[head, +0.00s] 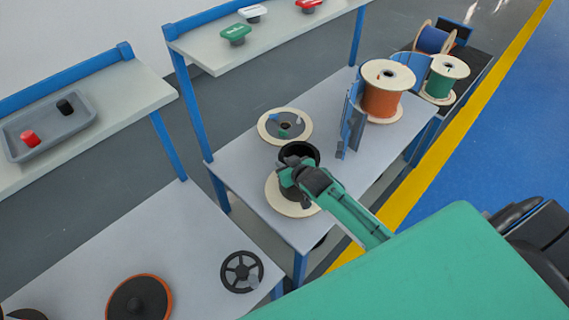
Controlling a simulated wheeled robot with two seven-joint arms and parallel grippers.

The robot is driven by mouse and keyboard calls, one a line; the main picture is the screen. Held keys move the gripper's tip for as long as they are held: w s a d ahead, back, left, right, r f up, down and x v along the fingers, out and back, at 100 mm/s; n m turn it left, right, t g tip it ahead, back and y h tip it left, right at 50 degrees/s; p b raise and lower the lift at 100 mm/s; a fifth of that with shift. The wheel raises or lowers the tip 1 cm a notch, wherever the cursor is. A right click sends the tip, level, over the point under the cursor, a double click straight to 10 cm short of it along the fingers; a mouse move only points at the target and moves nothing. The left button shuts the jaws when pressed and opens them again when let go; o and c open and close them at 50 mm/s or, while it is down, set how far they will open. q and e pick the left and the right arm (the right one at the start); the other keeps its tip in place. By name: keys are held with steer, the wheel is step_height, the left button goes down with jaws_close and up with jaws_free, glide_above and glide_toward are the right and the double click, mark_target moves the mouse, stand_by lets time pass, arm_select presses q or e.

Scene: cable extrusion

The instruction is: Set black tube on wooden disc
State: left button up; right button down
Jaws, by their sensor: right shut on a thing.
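My right gripper (290,172) reaches in from the lower right and is shut on the black tube (299,149), an open-topped dark cylinder. The tube is over or on the near pale wooden disc (275,199), on the middle table. The gripper covers part of the tube and disc, so I cannot tell whether the tube touches the disc. A second wooden disc (264,131) with a dark centre and small coloured pieces lies just behind. My left gripper is not in view.
A blue upright bracket (353,125) and an orange cable spool (382,98) stand to the right on the same table (236,152). Green (440,83) and blue (434,40) spools are farther back. A black spoked wheel (241,271) lies on the near-left table.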

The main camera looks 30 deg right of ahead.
steer(key=shift+p, duration=0.7)
stand_by(1.1)
steer(key=shift+f+b, duration=0.35)
steer(key=shift+f, duration=0.2)
stand_by(0.4)
steer(key=c, duration=1.6)
jaws_free()
steer(key=shift+c, duration=0.2)
steer(key=shift+s, duration=0.1)
steer(key=shift+p+v, duration=0.75)
steer(key=shift+p, duration=0.1)
steer(key=p+v, duration=0.7)
steer(key=v, duration=0.2)
steer(key=shift+s+r+p, duration=0.15)
steer(key=shift+p, duration=0.2)
steer(key=shift+s, duration=0.1)
